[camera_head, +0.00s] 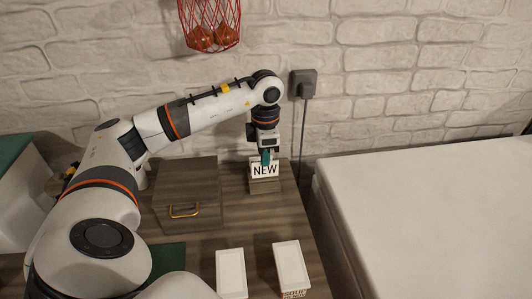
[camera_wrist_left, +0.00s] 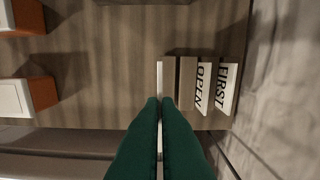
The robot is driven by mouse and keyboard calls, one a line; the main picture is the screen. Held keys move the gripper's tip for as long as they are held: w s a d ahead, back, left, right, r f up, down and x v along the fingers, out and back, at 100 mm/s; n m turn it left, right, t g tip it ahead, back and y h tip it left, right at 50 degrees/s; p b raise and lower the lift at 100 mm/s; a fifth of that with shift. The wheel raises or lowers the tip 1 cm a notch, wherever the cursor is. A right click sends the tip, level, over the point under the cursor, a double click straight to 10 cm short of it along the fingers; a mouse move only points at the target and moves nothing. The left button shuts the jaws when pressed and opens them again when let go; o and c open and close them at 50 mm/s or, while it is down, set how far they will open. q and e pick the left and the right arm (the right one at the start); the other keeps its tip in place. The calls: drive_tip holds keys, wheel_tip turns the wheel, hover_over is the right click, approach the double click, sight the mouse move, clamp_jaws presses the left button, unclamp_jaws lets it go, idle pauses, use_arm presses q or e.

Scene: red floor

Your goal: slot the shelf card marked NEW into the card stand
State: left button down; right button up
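The white card marked NEW (camera_head: 265,170) is held upright at the far right part of the wooden table. My left gripper (camera_head: 267,155) is shut on its top edge; in the left wrist view its green fingers (camera_wrist_left: 160,101) pinch the card, seen edge-on as a thin white strip (camera_wrist_left: 159,78). The brown card stand (camera_head: 265,186) is just below and behind the card. In the left wrist view, the stand (camera_wrist_left: 187,85) is right beside the strip and bears cards marked OPEN (camera_wrist_left: 201,88) and FIRST (camera_wrist_left: 226,88). I cannot tell whether the card's lower edge is in a slot. My right gripper is out of view.
A wooden box with a brass handle (camera_head: 187,190) stands left of the stand. Two white-topped cartons (camera_head: 231,272) (camera_head: 290,266) stand nearer the front. A brick wall with a socket (camera_head: 303,83) is behind, a red wire basket (camera_head: 210,25) hangs above, and a white surface (camera_head: 430,215) lies right.

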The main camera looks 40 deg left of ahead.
use_arm(q)
drive_tip(key=shift+w+a+f+b, duration=0.35)
drive_tip(key=shift+f+b, duration=0.25)
drive_tip(key=shift+f, duration=0.15)
drive_tip(key=shift+w+a+f+b, duration=0.25)
drive_tip(key=shift+a+f+b, duration=0.15)
drive_tip(key=shift+f+b, duration=0.3)
drive_tip(key=shift+w+a+f+b, duration=0.35)
drive_tip(key=shift+f+b, duration=0.2)
drive_tip(key=shift+f, duration=0.25)
drive_tip(key=c, duration=1.6)
unclamp_jaws()
